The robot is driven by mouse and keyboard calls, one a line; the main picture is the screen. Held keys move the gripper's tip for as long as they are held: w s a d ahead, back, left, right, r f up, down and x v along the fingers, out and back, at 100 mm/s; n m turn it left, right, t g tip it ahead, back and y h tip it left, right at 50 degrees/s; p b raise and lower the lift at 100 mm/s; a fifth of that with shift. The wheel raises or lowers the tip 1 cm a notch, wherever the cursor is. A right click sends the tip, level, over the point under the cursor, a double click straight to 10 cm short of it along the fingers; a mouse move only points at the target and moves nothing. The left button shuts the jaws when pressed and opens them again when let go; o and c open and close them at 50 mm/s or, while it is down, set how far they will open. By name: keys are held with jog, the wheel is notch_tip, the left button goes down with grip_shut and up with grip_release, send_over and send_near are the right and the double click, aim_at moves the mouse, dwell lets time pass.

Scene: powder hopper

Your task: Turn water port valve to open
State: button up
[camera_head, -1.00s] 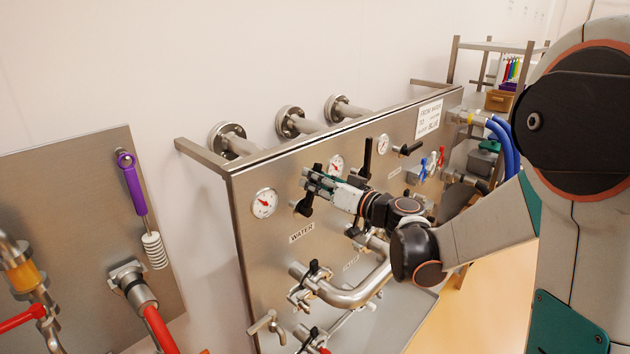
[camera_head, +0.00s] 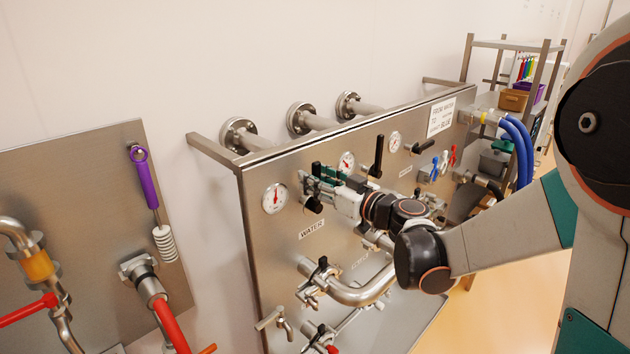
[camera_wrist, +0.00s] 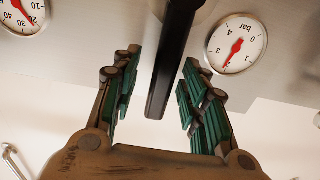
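The water port valve has a black lever handle (camera_head: 314,205) on the steel panel, above the WATER label (camera_head: 311,229). My gripper (camera_head: 316,185) is at this handle, with dark parts showing above and below the fingers. In the wrist view the black handle (camera_wrist: 172,70) runs lengthwise between the two green-padded fingers of my gripper (camera_wrist: 155,100). The fingers are open, with a clear gap on both sides of the handle. The valve's pivot is hidden or out of view.
Dial gauges flank the handle, one left (camera_head: 275,198) and one right (camera_head: 346,162). A second upright black lever (camera_head: 377,155) stands further right. A bent steel pipe (camera_head: 360,295) juts out below my arm. A purple-handled brush (camera_head: 150,190) hangs on the left panel.

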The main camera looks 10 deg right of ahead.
jog(key=shift+s+d, duration=0.1)
jog(key=v, duration=0.8)
jog(key=shift+s+d, duration=0.2)
jog(key=shift+s, duration=0.1)
dwell(0.5)
